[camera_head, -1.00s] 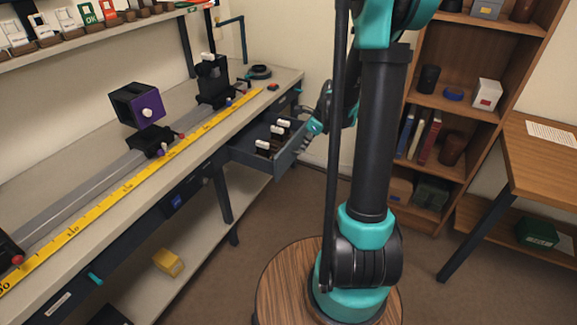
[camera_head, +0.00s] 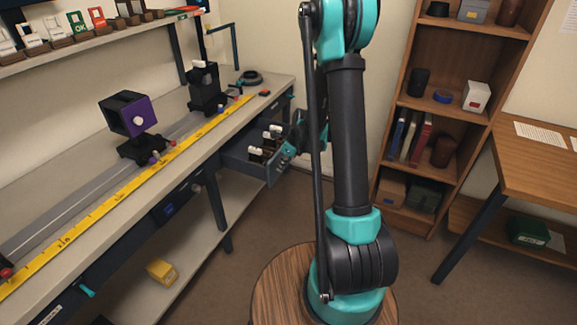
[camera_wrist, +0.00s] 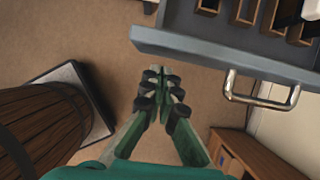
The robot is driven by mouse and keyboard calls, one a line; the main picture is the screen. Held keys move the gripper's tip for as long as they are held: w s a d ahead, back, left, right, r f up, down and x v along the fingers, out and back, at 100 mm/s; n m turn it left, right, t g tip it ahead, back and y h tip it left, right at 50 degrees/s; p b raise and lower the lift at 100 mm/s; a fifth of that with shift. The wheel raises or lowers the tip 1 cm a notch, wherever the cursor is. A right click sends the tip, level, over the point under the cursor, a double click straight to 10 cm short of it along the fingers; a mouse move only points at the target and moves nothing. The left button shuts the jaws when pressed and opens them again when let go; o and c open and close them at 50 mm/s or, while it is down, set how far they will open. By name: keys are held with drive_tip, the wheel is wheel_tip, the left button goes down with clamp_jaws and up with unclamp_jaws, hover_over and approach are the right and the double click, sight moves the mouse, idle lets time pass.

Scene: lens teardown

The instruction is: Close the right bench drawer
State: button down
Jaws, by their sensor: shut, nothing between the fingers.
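The right bench drawer (camera_head: 233,164) stands pulled out from under the bench's far right end, with white-topped items in its dark slots. In the wrist view its grey front panel (camera_wrist: 215,50) crosses the top, with a metal bar handle (camera_wrist: 262,98) on it. My gripper (camera_wrist: 163,78) is shut and empty, with its fingertips just below the panel's edge in the picture and left of the handle. Whether they touch the panel, I cannot tell. In the head view my gripper (camera_head: 286,150) is small and partly hidden, close by the drawer front.
The bench top (camera_head: 60,190) carries a rail with a purple-faced block (camera_head: 128,115) and a yellow ruler (camera_head: 120,185). A yellow box (camera_head: 161,271) lies on the lower shelf. A bookcase (camera_head: 390,155) and a wooden desk (camera_head: 535,170) stand at right. Open floor lies between.

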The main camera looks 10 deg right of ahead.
drive_tip(key=shift+w+a, duration=0.35)
drive_tip(key=shift+a, duration=0.15)
drive_tip(key=shift+w+a, duration=0.1)
drive_tip(key=shift+a, duration=0.05)
drive_tip(key=w+a, duration=0.4)
drive_tip(key=a, duration=0.2)
drive_tip(key=w+a, duration=0.5)
drive_tip(key=a, duration=0.2)
drive_tip(key=w+a, duration=0.5)
drive_tip(key=a, duration=0.1)
drive_tip(key=shift+w+a, duration=0.1)
drive_tip(key=shift+a, duration=0.1)
drive_tip(key=shift+a+r, duration=0.1)
